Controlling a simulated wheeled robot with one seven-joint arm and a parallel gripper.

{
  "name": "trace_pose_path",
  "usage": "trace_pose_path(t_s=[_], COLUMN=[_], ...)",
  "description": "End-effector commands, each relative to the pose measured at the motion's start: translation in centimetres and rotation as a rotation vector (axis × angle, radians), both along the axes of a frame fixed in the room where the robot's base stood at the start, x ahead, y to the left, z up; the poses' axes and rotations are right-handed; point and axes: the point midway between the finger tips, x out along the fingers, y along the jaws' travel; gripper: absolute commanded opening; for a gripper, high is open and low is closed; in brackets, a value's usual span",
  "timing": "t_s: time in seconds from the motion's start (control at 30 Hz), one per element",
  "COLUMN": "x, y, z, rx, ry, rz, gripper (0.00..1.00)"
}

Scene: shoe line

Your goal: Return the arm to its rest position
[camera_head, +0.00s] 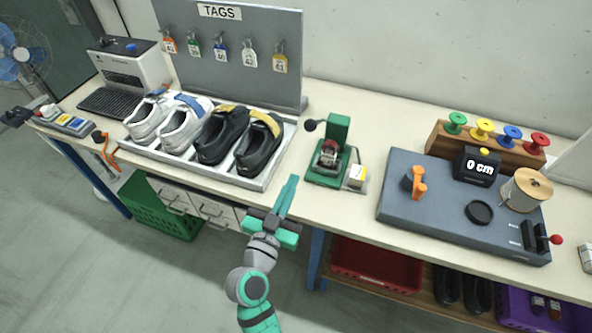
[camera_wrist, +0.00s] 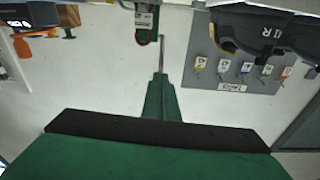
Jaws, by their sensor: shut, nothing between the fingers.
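My arm reaches up from the bottom of the head view, and my gripper (camera_head: 290,186) is at the table's front edge, in front of the gap between the shoe tray and the green device. Its green fingers are together with nothing between them. In the wrist view the shut fingers (camera_wrist: 162,78) point toward the wall, and that picture appears upside down. My gripper does not appear to touch anything.
A tray (camera_head: 262,184) with white and black shoes is left of my gripper; a green press-like device (camera_head: 330,160) is right. Behind stands the tag board (camera_head: 235,75). A grey measuring station (camera_head: 432,222) is farther right. The floor (camera_head: 140,270) at left is clear.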

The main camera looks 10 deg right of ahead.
Motion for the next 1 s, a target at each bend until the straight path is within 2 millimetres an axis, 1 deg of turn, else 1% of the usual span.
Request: trace_pose_path(t_s=[0.1,0.2,0.77,0.87,0.97,1.0], x=[-0.7,-0.9,-0.9,-1.3,-2.2,-2.7], y=[0.4,0.6,0.6,0.7,1.3,1.6], z=[-0.4,-0.5,-0.6,-1.4,-3.5,-4.6], rx=[0.000,0.001,0.000,-0.007,-0.022,-0.029], ry=[0.001,-0.001,0.000,0.021,0.074,0.102], rz=[0.000,0.000,0.001,0.019,0.067,0.097], gripper=[0.00,0.00,0.00,0.00,0.00,0.00])
